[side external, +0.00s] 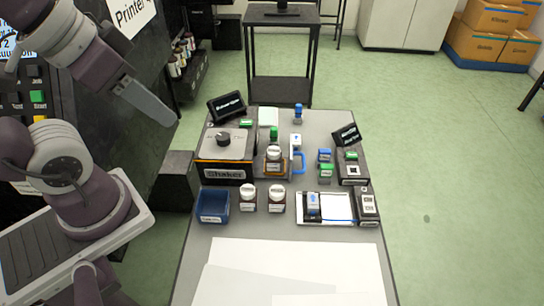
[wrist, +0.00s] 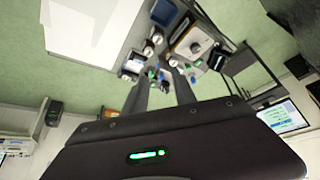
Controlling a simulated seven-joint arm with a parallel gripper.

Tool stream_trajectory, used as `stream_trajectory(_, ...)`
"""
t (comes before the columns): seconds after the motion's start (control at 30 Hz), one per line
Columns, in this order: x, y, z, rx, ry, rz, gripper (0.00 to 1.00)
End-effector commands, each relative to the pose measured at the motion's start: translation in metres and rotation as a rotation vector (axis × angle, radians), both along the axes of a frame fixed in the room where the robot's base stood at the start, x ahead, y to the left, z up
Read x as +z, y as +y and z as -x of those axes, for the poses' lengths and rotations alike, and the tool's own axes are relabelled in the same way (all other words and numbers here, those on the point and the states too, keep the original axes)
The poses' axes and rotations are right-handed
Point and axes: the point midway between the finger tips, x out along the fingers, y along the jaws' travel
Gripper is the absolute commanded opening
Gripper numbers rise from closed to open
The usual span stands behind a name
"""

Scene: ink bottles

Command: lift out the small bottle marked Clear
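Labels on the bottles are too small to read, so I cannot tell which one is marked Clear. Two white-capped bottles, a left one (side external: 248,198) and a right one (side external: 277,199), stand upright side by side on the grey table (side external: 230,232). A third white-capped bottle (side external: 273,157) stands behind them, right of the shaker (side external: 224,155). Smaller blue and green items (side external: 326,164) stand farther right. My gripper (side external: 168,120) is up at the left, away from the table items. In the wrist view its two fingers (wrist: 161,76) are apart, with nothing visibly held.
A blue tray (side external: 213,204) sits left of the two front bottles. A white pad (side external: 336,207) with a blue-topped item lies at the right. Small dark displays (side external: 227,106) stand behind. White sheets (side external: 285,268) cover the table's front; no objects stand there.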

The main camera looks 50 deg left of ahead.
Motion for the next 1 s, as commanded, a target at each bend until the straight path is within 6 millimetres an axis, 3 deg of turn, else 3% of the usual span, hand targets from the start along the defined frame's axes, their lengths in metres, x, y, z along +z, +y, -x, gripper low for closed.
stream_trajectory(0.37, 0.000, 0.000, 0.000, 0.000, 0.000, 0.000, 0.33)
stream_trajectory(0.53, 0.000, 0.000, 0.000, 0.000, 0.000, 0.000, 0.66)
stream_trajectory(0.83, 0.000, 0.000, -0.001, -0.002, 0.002, -0.002, 0.67)
stream_trajectory(0.93, 0.004, 0.002, -0.022, -0.039, 0.038, -0.029, 0.67)
stream_trajectory(1.0, 0.004, 0.005, -0.056, -0.101, 0.090, -0.068, 0.67)
